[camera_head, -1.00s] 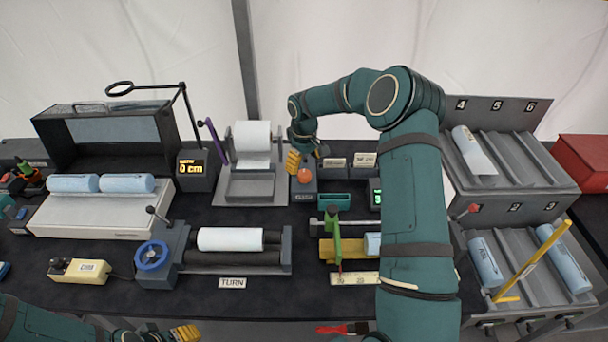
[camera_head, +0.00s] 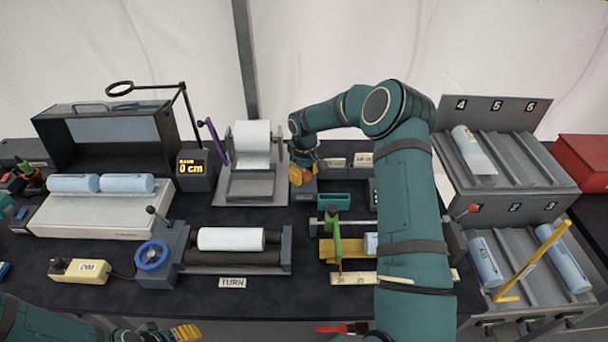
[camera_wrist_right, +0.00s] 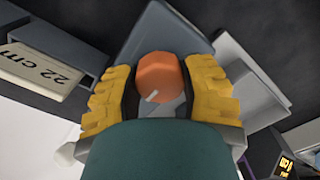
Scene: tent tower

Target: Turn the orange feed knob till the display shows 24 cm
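The orange feed knob (camera_wrist_right: 160,78) has a white mark and sits on a grey base. In the head view the knob (camera_head: 309,174) is partly covered by my right gripper (camera_head: 302,173). In the right wrist view my right gripper (camera_wrist_right: 160,95) has its yellow fingers on either side of the knob, very close to it; I see no clear grip.
A paper roll stand (camera_head: 252,190) is just left of the knob. Label cards (camera_head: 335,162) stand to its right; one reads 22 cm in the wrist view. A green bin (camera_head: 333,201) lies in front of the cards. My right arm covers the bench further right.

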